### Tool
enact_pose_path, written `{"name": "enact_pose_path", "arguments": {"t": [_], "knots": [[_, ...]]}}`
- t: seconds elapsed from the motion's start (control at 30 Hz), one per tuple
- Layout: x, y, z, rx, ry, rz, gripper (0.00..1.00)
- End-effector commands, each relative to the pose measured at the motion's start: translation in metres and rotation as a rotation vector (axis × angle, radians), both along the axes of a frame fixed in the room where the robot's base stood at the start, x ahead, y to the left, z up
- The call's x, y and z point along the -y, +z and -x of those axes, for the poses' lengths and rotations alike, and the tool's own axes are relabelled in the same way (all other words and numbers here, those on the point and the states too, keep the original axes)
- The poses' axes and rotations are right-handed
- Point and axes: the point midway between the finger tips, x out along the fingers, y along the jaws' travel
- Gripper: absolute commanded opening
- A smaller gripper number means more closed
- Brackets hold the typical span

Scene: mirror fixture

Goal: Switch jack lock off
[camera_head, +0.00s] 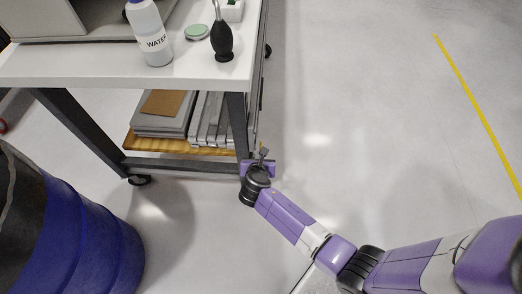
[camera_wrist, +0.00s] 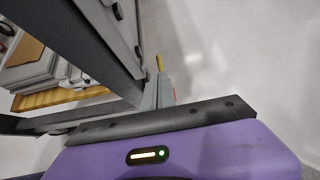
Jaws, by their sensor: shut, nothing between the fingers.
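No jack lock can be made out for certain in either view. The white-topped cart (camera_head: 95,75) has dark metal legs, and its near right leg (camera_head: 237,125) runs down close to my gripper (camera_head: 263,152). My gripper is shut and empty, just right of the lower part of that leg. In the wrist view my gripper's narrow fingers (camera_wrist: 159,72) are together, with a yellow tip, beside the cart's grey frame (camera_wrist: 75,40). I cannot tell whether they touch the frame. The foot of the near right leg is hidden behind my wrist.
A blue barrel (camera_head: 85,235) stands at lower left. A water bottle (camera_head: 150,35) and a black blower (camera_head: 222,40) stand on the cart top. Grey panels (camera_head: 165,115) lie on its lower wooden shelf (camera_head: 170,144). A black caster (camera_head: 139,180) shows. Floor to the right is clear.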

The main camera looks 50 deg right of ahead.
Motion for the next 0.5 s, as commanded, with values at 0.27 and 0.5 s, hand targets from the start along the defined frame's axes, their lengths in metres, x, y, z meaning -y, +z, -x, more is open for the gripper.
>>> {"name": "enact_pose_path", "arguments": {"t": [0.27, 0.5], "knots": [[-0.028, 0.037, 0.021, 0.001, 0.002, -0.001, 0.0], [-0.036, 0.045, 0.027, 0.0, 0.001, 0.0, 0.0]]}}
